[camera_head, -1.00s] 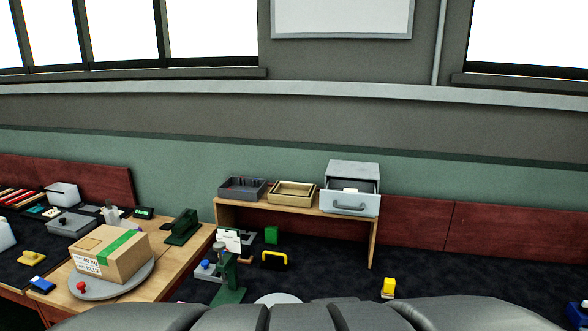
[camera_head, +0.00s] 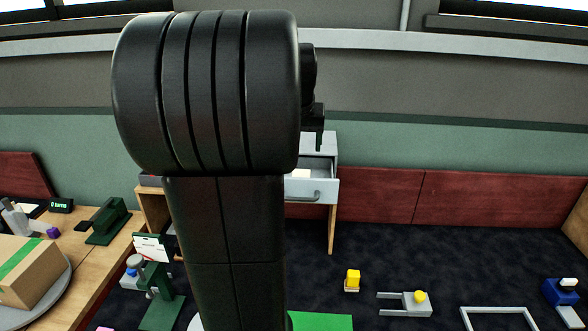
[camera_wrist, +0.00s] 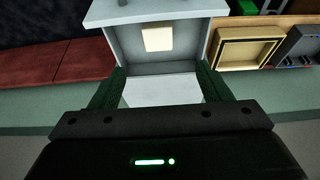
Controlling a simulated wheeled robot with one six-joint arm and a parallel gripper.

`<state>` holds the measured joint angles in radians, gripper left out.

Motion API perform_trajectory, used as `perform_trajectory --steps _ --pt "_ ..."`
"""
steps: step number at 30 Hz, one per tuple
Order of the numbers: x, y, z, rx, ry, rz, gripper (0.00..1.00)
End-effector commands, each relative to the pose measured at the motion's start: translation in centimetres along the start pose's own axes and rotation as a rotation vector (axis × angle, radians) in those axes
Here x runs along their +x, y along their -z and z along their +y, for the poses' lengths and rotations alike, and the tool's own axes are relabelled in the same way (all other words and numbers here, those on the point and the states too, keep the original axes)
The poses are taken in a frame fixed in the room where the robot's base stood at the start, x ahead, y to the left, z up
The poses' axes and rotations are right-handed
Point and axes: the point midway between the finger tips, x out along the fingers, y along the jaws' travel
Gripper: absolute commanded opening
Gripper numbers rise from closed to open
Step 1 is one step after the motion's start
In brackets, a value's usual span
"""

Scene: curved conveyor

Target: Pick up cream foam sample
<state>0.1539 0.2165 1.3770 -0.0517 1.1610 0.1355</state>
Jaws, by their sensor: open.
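The cream foam sample (camera_wrist: 158,38) is a small pale block lying inside an open grey drawer (camera_wrist: 200,52) in the wrist view. In the head view the sample (camera_head: 301,173) shows partly in the drawer of the grey cabinet (camera_head: 322,189), with my arm covering the cabinet's left part. My gripper (camera_wrist: 160,88) is open and empty, its dark green fingers apart near the drawer's front, with the sample beyond them. In the head view, part of my gripper (camera_head: 319,125) shows above the cabinet.
A tan tray (camera_wrist: 246,52) and a dark grey tray (camera_wrist: 297,48) stand beside the drawer on the wooden shelf. A cardboard box (camera_head: 32,272) is at the left. A yellow item (camera_head: 352,279) lies on the dark surface at the lower right. My arm hides the shelf's middle.

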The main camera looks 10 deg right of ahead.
Motion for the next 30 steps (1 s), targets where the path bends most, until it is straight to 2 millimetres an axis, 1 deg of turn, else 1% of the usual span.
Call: perform_trajectory --steps 2,4,9,12,15,20,22,27,30 --pt "0.5 0.3 0.1 0.003 -0.001 0.0 0.71" --pt "1.5 0.3 0.1 0.003 -0.001 -0.001 0.71" --pt "5.0 0.2 0.1 0.003 -0.002 -0.004 0.71" --pt "6.7 0.2 0.1 0.002 -0.001 -0.002 0.71" --pt "7.8 0.2 0.1 0.002 -0.001 0.0 0.71" --pt "8.8 0.2 0.1 0.002 -0.001 0.0 0.71" --pt "9.5 0.2 0.2 0.002 -0.001 -0.001 0.71" --pt "12.1 0.0 0.3 0.002 -0.001 -0.002 0.71" --pt "13.2 0.1 0.3 0.002 -0.001 0.0 0.71"
